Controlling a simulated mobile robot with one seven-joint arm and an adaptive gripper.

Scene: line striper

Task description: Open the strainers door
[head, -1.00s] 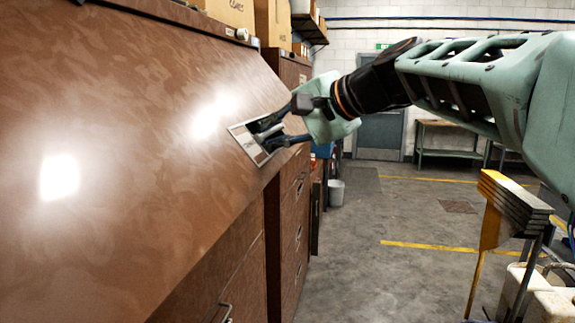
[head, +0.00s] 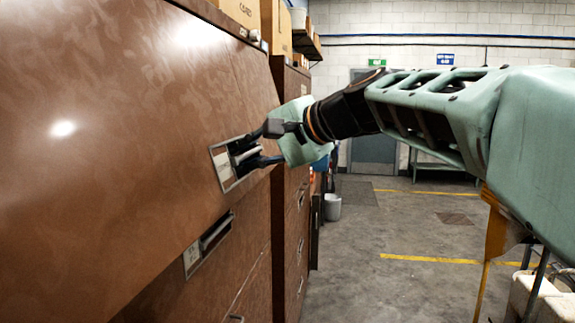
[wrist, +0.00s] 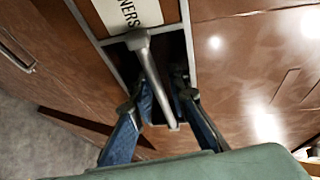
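The strainers door (head: 130,120) is a brown panel on the cabinet at left in the head view. It tilts slightly outward at its lower edge. Its label (wrist: 128,12) shows "NERS" in the wrist view, the rest cut off. A metal bar handle (wrist: 154,80) sits in a dark recess beside the label. My gripper (head: 245,155) is at this recess; its fingers (wrist: 158,88) lie on either side of the bar, spread apart. The left finger is close to the bar, contact unclear; a dark gap shows at the right finger.
A lower front with its own recessed handle (head: 215,232) is under the door. Another brown cabinet (head: 290,200) stands just beyond. Cardboard boxes (head: 240,10) sit on top. Grey floor (head: 350,290) is open to the right, with a yellow stand (head: 490,235) near the right edge.

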